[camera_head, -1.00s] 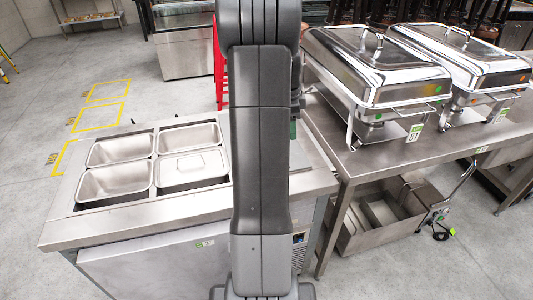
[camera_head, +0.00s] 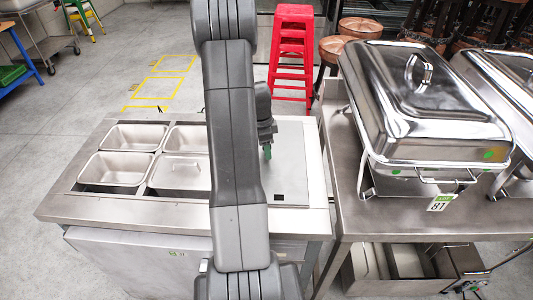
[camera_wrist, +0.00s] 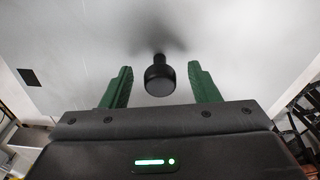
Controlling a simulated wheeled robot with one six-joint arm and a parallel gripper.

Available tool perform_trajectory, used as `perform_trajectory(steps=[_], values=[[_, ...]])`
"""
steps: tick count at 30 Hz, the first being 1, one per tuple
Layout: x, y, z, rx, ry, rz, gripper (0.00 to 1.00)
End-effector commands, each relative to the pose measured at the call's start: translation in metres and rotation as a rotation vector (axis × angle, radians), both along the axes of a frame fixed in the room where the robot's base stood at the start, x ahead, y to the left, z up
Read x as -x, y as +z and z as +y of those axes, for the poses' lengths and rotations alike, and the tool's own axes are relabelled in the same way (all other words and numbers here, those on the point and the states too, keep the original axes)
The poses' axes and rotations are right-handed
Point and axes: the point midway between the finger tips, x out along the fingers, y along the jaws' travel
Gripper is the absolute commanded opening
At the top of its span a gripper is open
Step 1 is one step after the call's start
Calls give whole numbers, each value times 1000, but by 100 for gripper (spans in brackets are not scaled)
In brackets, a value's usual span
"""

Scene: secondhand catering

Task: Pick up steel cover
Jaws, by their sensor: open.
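A flat steel cover (camera_head: 292,165) lies on the right part of the steel counter, with a dark square near its front edge. In the wrist view the grey cover (camera_wrist: 90,45) fills the background, and a round black knob (camera_wrist: 160,75) stands out from it. My gripper (camera_head: 267,152) is over the cover, partly behind my arm. In the wrist view my gripper (camera_wrist: 159,82) has its green fingers apart, one on each side of the knob, with gaps showing. The knob is not clear in the head view.
A chafing dish (camera_head: 425,100) stands on the steel table (camera_head: 400,215) at right. A red step stool (camera_head: 293,55) is behind the counter.

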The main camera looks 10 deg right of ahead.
Motion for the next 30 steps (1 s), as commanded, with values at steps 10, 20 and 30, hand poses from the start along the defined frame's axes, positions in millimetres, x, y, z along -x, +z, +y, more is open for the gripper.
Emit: perform_trajectory(steps=[10,20,30], values=[[0,-4,-1,0,0,-1,43],[-1,-3,-1,1,0,-2,0],[-2,13,-1,1,0,-6,0]])
